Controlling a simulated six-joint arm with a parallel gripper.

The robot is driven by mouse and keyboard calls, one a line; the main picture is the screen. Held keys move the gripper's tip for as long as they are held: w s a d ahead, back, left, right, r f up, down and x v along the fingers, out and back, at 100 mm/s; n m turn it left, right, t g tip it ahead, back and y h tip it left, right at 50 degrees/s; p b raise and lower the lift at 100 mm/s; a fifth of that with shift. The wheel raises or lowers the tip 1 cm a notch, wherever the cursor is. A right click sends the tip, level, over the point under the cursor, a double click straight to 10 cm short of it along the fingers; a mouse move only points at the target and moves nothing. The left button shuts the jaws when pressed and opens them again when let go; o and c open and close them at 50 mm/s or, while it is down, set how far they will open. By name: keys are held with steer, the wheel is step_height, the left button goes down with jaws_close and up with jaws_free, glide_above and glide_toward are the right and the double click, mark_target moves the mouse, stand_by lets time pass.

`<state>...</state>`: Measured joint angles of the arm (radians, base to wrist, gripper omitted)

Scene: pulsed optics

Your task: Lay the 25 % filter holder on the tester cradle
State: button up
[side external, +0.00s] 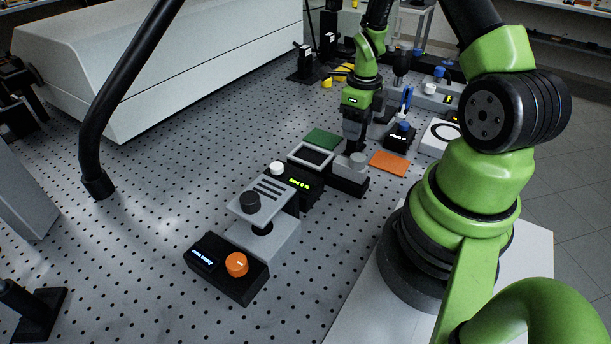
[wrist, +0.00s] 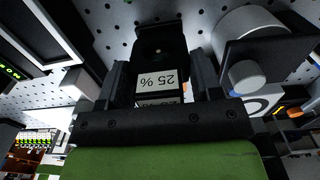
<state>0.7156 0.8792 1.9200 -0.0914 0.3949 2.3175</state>
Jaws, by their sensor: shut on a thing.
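My gripper (wrist: 161,72) is shut on the 25 % filter holder (wrist: 158,42), a black plate between the two fingers in the wrist view. Its white label reads 25 %, upside down in that view. Part of a second white label (wrist: 157,103) shows just below it. I cannot tell for certain which fixture is the tester cradle. A grey stand with a slotted plate (side external: 262,192) stands nearer the camera.
A black box with an orange knob (side external: 237,264) and lit display stands in front. A green-lit box (side external: 299,182), a framed black tray (side external: 312,155), a green mat (side external: 322,139) and an orange mat (side external: 388,163) lie close by.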

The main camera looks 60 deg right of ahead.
steer(key=shift+r, duration=3)
steer(key=w+a+r+n, duration=0.25)
steer(key=a+n, duration=0.35)
steer(key=n, duration=1.2)
glide_above(311, 157)
steer(key=shift+f, duration=1.3)
steer(key=shift+f, duration=0.1)
steer(key=shift+f, duration=0.5)
steer(key=shift+f, duration=0.35)
